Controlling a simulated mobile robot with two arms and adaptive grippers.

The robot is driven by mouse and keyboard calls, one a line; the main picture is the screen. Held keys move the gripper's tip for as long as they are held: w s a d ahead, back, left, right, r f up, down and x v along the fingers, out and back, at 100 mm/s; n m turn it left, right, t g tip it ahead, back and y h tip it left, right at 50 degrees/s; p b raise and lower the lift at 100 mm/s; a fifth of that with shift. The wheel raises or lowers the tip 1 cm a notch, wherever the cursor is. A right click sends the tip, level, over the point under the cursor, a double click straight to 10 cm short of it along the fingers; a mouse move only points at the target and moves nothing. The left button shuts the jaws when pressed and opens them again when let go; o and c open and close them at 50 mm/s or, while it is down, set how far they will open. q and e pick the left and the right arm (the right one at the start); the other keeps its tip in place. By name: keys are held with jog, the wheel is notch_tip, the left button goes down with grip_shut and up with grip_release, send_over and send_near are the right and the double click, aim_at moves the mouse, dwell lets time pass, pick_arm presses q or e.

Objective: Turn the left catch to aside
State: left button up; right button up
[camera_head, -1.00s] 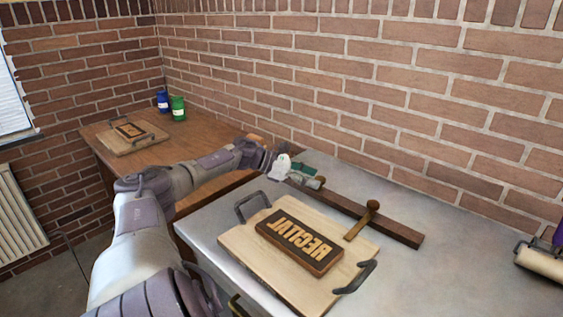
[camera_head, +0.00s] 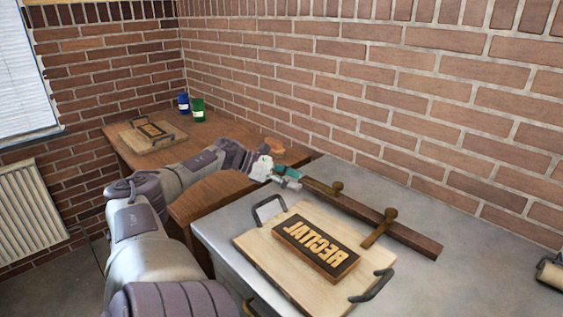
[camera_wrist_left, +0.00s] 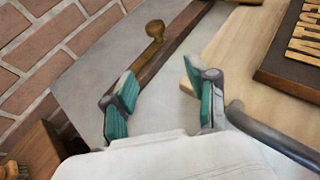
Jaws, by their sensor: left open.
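The left catch (camera_head: 336,187) is a brass knob with a short arm on a dark wooden bar (camera_head: 415,237). It also shows in the left wrist view (camera_wrist_left: 155,30), where its arm seems to lie along the bar. The right catch (camera_head: 384,222) has its arm pointing across toward the wooden press board (camera_head: 262,245). My left gripper (camera_head: 288,178) is open and empty, with teal finger pads, just left of the left catch and apart from it. In the left wrist view the knob stands beyond the open fingers (camera_wrist_left: 155,95). My right gripper is not in view.
A dark block with raised letters (camera_head: 315,248) lies on the board, which has black handles. The brick wall runs close behind the bar. A brown table (camera_head: 225,135) at the back left holds another board, a blue can (camera_head: 183,103) and a green can (camera_head: 198,110).

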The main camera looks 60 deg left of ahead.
pick_arm(q)
jog(key=shift+s+a, duration=0.45)
jog(key=shift+s, duration=0.25)
jog(key=shift+s+a, duration=0.4)
jog(key=shift+s, duration=0.3)
